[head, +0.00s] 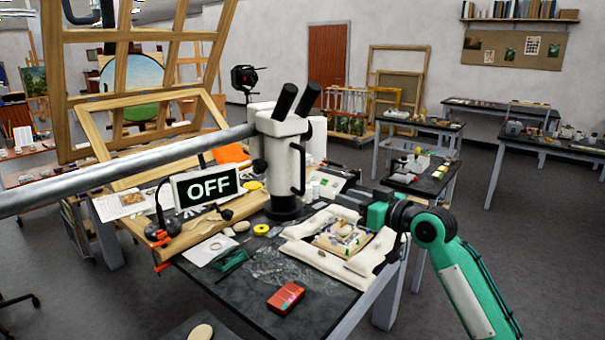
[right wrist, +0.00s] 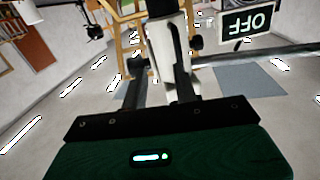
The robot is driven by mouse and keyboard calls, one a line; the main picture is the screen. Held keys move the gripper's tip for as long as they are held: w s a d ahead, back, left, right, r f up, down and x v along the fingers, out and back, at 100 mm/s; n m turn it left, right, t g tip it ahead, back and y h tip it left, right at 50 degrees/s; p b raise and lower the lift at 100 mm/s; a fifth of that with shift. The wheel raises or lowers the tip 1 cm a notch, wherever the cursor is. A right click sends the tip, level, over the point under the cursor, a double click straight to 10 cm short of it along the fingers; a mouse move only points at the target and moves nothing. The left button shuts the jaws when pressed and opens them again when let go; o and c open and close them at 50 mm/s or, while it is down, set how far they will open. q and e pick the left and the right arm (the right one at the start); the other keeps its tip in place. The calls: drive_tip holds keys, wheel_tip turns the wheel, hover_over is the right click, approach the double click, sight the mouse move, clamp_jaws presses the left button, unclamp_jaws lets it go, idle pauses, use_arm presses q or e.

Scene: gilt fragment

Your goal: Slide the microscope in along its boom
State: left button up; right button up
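The microscope (head: 283,150) is a white body with two black eyepieces and a black upright handle (head: 299,168) on its right side. It hangs on the boom (head: 120,168), a thick grey tube coming in from the left, with its dark lower end over the table. My right gripper (head: 347,197) is right of the microscope, apart from it, its dark fingers pointing towards it. In the right wrist view the fingers (right wrist: 160,85) are spread and empty, with the microscope (right wrist: 168,55) and its handle beyond them. My left gripper is not in view.
An OFF sign (head: 207,186) stands below the boom. White cushions (head: 305,252) surround a gilt fragment (head: 342,238) under my right gripper. A red box (head: 286,298) lies at the table's front. A wooden easel (head: 150,95) rises behind the boom.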

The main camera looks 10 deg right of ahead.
sight(302, 189)
wheel_tip(302, 189, up, 4)
drive_tip(key=s+a+n+y, duration=0.1)
drive_tip(key=s, duration=0.1)
drive_tip(key=shift+p+x, duration=2.9)
drive_tip(key=shift+x, duration=4)
drive_tip(key=shift+s+a, duration=0.15)
drive_tip(key=shift+c, duration=0.2)
clamp_jaws()
